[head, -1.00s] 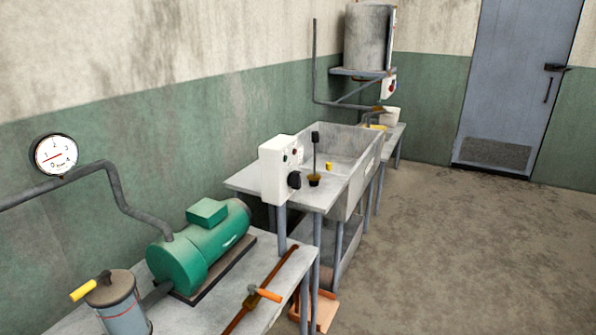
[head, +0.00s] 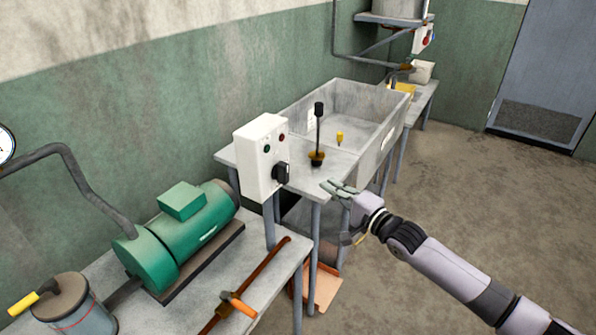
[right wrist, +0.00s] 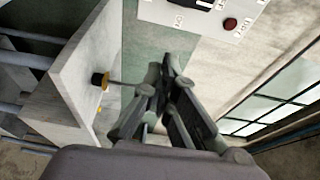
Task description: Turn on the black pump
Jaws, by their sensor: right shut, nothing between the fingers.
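A white control box (head: 259,155) stands on a post between the two tables. Its face has a black rotary knob (head: 281,173), a red button (head: 282,138) and a small green one above. In the right wrist view the box (right wrist: 160,12) shows at the top, with the knob partly cut off. The only pump and motor unit (head: 183,232) that I can make out is green, on the near table; I see no clearly black pump. My right gripper (head: 336,188) is shut and empty, right of the knob and apart from it; it also shows in the right wrist view (right wrist: 168,85). My left gripper is out of view.
A grey sink (head: 385,150) stands behind the box. An orange-handled valve pipe (head: 240,304) lies on the near table. The floor at right is clear.

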